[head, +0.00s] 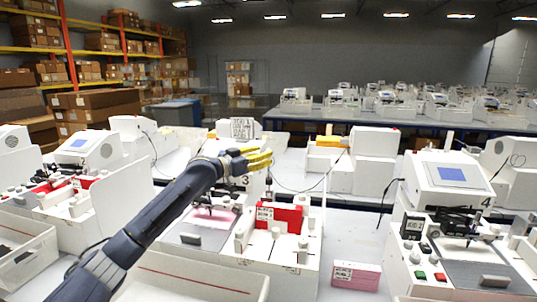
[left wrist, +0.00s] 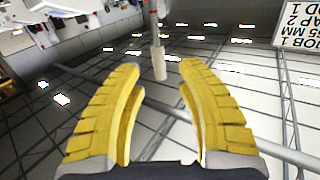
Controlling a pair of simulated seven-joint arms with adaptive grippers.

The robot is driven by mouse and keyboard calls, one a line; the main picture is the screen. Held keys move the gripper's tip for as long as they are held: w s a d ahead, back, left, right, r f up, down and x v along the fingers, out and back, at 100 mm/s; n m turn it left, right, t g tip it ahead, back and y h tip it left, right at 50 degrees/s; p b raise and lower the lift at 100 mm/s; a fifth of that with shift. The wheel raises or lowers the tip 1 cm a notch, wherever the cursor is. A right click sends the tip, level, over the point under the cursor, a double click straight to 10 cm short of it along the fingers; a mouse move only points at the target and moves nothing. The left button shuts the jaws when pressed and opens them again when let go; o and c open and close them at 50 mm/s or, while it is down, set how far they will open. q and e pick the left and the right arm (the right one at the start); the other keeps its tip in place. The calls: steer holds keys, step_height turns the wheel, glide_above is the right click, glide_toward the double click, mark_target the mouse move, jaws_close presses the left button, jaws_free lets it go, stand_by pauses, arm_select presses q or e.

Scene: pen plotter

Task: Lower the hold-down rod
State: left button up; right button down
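My left gripper (head: 262,160) has yellow fingers and is raised over the plotter station in the middle of the head view. In the left wrist view the gripper (left wrist: 160,80) is open, with nothing between its finger pads. A rod with a pale cylindrical end (left wrist: 159,62) shows just beyond the fingertips, in line with the gap and apart from both fingers. I cannot tell for sure that it is the hold-down rod. The plotter's grey bed (head: 195,238) is below the arm; my arm and gripper hide part of the machine. My right gripper is not in view.
A pink box (head: 356,275) lies on the table. Another plotter (head: 450,185) stands at right.

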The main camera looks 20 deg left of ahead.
arm_select(q)
steer(key=shift+x, duration=1.7)
steer(key=shift+o, duration=0.3)
jaws_close()
